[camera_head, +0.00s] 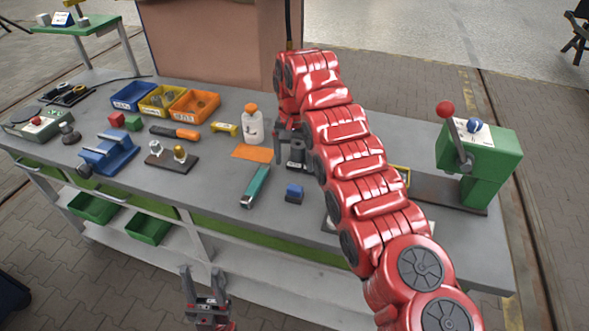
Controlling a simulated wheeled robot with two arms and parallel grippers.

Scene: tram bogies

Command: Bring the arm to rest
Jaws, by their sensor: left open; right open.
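My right arm, red and jointed, comes in from the lower right and reaches over the grey workbench (225,200). Its gripper (284,146) is at the arm's far end, over the middle of the bench beside the white bottle (252,125) with an orange cap. The gripper is partly hidden by the arm, and no held object shows in it. A dark block with a light label shows there, and I cannot tell if it is part of the gripper. My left gripper (201,273) is open and empty, in front of the bench at the bottom.
A green lever press (485,165) with a red knob stands at the bench's right end. Blue, yellow and orange bins (194,105) stand at the back. A blue vise (108,155), a teal-handled tool (256,187) and a small blue block (294,193) lie on the bench.

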